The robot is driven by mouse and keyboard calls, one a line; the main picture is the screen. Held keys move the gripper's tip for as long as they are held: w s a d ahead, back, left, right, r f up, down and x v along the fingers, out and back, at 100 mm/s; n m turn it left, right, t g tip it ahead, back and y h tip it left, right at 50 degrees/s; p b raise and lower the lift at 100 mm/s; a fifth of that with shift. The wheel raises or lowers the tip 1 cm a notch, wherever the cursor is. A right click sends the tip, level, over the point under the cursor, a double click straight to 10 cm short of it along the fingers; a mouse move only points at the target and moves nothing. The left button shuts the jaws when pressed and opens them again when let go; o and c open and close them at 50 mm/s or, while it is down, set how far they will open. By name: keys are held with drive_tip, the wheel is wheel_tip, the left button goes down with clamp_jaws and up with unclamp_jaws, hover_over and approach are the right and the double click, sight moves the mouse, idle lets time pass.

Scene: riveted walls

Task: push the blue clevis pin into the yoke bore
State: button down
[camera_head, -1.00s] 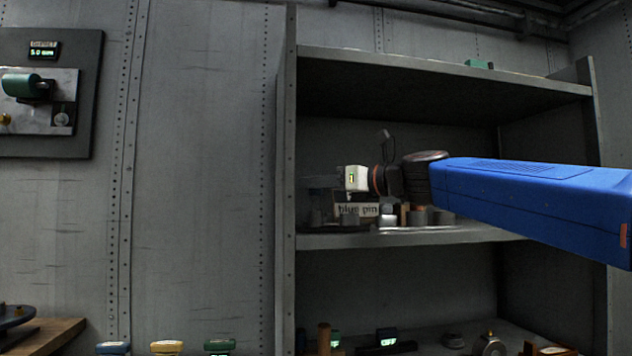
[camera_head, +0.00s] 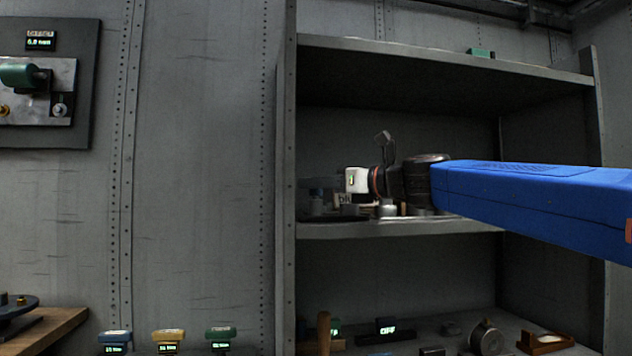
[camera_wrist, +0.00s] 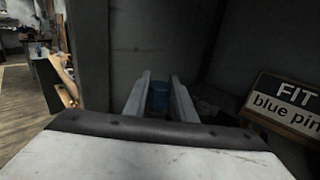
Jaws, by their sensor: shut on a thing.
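My gripper (camera_wrist: 160,80) is shut on the blue clevis pin (camera_wrist: 158,97), which shows between its two pale fingers in the wrist view. Only part of the pin shows there; its far end cannot be made out. In the head view my gripper (camera_head: 324,184) reaches left over the middle shelf, close above a dark, low shape (camera_head: 322,216) near the left upright. That shape may be the yoke, but it is dim and partly hidden. I see no bore in either view. A sign (camera_wrist: 290,105) reading "FIT blue pin" stands right of the fingers in the wrist view.
The middle shelf (camera_head: 400,230) carries several small metal parts (camera_head: 386,209) under my wrist. The shelf's left upright (camera_head: 286,200) is close to the fingers. The upper shelf (camera_head: 450,60) is above my arm. The lower shelf holds several tools, with a device (camera_head: 385,328) reading OFF.

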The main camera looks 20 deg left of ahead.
drive_tip(key=shift+f, duration=0.3)
drive_tip(key=c, duration=1.4)
unclamp_jaws()
drive_tip(key=shift+d, duration=0.15)
drive_tip(key=v, duration=1.7)
drive_tip(key=s+d+f+n+h, duration=0.5)
drive_tip(key=s+d+f+n, duration=0.2)
drive_tip(key=d+f, duration=0.6)
drive_tip(key=s+d+f+n+h, duration=0.6)
drive_tip(key=s+d+f, duration=0.3)
drive_tip(key=f, duration=1.2)
drive_tip(key=s+d+f+n+h, duration=0.6)
drive_tip(key=s+d+f+n, duration=0.2)
drive_tip(key=d+f, duration=0.8)
drive_tip(key=shift+s+d+f, duration=0.35)
drive_tip(key=shift+s+f, duration=0.15)
drive_tip(key=shift+f, duration=0.35)
